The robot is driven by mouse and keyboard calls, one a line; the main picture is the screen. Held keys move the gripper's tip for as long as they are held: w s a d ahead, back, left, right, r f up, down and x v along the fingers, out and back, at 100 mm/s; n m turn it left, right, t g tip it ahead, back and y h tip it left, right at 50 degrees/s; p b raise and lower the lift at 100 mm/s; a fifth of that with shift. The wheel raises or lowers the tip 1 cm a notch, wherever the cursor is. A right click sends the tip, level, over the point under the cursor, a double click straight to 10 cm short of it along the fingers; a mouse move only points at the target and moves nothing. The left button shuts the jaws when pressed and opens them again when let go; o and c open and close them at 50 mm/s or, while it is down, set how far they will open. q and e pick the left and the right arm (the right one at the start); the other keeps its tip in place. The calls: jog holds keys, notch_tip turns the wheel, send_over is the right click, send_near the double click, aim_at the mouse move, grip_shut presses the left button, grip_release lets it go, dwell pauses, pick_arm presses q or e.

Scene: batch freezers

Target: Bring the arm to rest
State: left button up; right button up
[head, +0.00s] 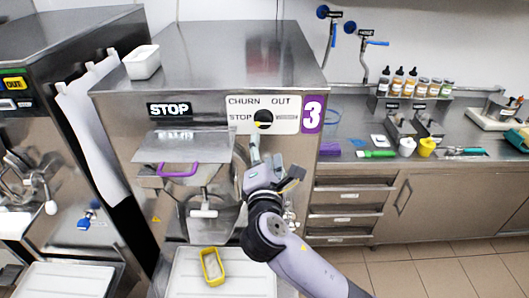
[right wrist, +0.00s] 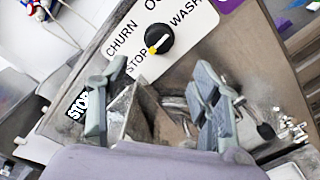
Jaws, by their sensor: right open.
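My right arm comes in from the lower right in the head view. My right gripper (head: 268,160) is raised in front of the batch freezer (head: 160,105) marked 3, just below its control panel. In the right wrist view the two fingers of the right gripper (right wrist: 160,85) stand wide apart with nothing between them. The black knob (right wrist: 159,39) lies beyond the fingertips, apart from them, with its yellow mark toward STOP. The knob also shows in the head view (head: 263,119). My left gripper is not in view.
A white tub (head: 142,62) sits on the freezer's top. Another machine (head: 65,45) stands left. A counter (head: 460,142) with bottles and tools is at right; the floor before it is clear.

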dwell(0.4)
